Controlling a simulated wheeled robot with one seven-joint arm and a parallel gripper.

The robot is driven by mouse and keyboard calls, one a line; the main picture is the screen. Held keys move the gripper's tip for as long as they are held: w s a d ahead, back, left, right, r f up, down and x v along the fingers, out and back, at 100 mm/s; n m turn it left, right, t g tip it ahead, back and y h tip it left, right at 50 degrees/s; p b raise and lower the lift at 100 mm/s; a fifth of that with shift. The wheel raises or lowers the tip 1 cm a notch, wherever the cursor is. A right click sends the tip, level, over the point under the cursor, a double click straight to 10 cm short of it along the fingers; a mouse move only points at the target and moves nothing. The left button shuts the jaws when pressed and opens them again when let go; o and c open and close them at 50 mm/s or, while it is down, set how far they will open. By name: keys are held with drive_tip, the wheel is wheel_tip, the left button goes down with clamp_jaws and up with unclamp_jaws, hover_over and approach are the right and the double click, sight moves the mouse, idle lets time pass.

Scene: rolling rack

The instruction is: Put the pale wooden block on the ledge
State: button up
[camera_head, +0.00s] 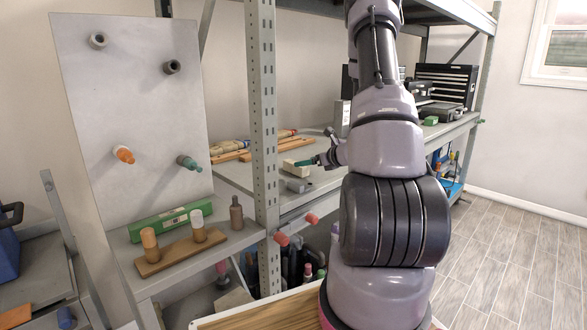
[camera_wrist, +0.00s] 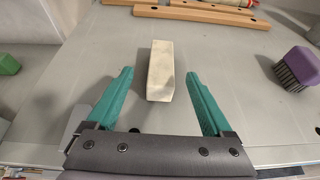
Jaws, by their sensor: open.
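The pale wooden block (camera_head: 297,167) lies on the grey rack shelf beside the post in the head view. In the wrist view the block (camera_wrist: 160,70) lies lengthwise between my two teal fingers, with a gap on each side. My gripper (camera_wrist: 159,74) is open and empty. In the head view my gripper (camera_head: 318,160) is low at the block's right end; whether it touches the block is unclear. A grey ledge (camera_head: 222,240) runs below the upright panel at left, and I take it as the task's ledge.
The ledge carries a green box (camera_head: 170,222), a wooden peg holder (camera_head: 183,252) and a brown bottle-like piece (camera_head: 236,213). Pegs project from the panel (camera_head: 135,100). A rack post (camera_head: 264,120) stands between ledge and block. A purple brush (camera_wrist: 297,68) and wooden bars (camera_wrist: 200,14) lie near the block.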

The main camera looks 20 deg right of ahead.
drive_tip(key=x, duration=0.7)
drive_tip(key=shift+w+d, duration=0.1)
drive_tip(key=shift+w, duration=0.3)
clamp_jaws()
